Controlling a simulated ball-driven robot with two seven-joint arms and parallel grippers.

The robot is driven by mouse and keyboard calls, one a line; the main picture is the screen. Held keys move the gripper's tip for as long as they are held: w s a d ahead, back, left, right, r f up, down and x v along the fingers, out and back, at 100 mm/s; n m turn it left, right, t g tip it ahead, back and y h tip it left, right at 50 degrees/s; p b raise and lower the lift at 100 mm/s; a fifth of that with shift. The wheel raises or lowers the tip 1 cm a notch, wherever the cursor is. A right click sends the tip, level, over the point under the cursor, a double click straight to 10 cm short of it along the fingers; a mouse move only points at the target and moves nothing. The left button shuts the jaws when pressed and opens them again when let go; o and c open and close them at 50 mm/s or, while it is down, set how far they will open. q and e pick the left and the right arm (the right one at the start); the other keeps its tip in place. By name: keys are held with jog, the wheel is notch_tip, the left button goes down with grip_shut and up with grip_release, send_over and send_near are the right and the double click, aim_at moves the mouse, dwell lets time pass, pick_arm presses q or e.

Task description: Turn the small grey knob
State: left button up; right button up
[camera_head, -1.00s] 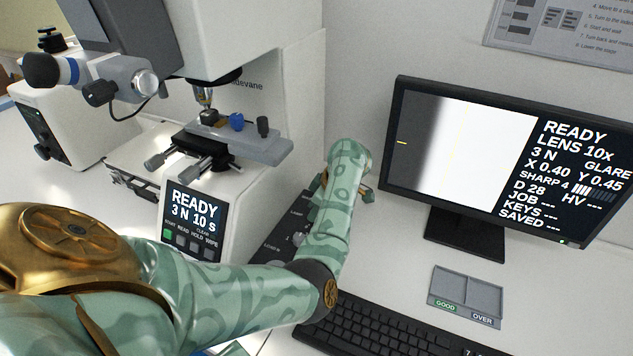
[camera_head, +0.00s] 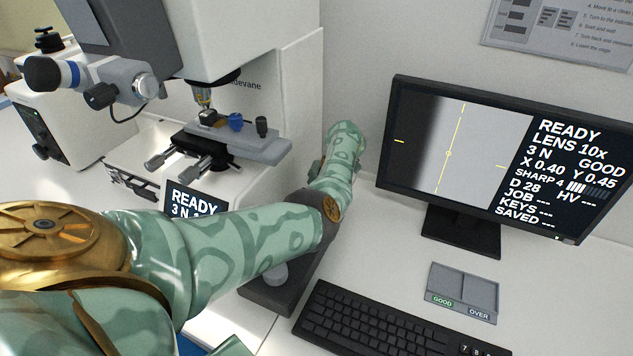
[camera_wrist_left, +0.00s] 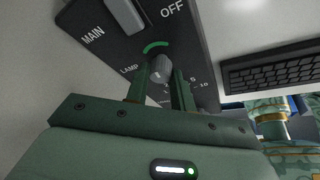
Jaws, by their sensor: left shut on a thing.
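The small grey knob (camera_wrist_left: 162,70) shows in the left wrist view, on a dark control panel (camera_wrist_left: 115,48) beside the word LAMP. A green arc lies just above it, and scale marks run up to 10 on its right. My left gripper (camera_wrist_left: 161,84) is shut on the knob, one finger on each side. In the head view my left arm reaches across the panel (camera_head: 262,294) and hides this knob and the fingertips. The monitor (camera_head: 480,150) reads READY, LENS 10x, GOOD and shows a grey picture with yellow lines. My right gripper is not in view.
The hardness tester (camera_head: 240,150) with its stage stands left of my forearm. A keyboard (camera_head: 385,325) lies to the right of the panel, and a grey tray marked GOOD and OVER (camera_head: 465,285) lies behind it. A larger switch marked MAIN and OFF (camera_wrist_left: 125,14) is close to the knob.

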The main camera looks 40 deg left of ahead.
pick_arm(q)
jog(key=shift+n+h, duration=0.3)
jog(key=shift+n, duration=0.2)
jog(key=o, duration=1)
jog(key=b+v, duration=0.1)
jog(key=v, duration=1.5)
jog(key=shift+w, duration=0.3)
jog(key=shift+r, duration=0.15)
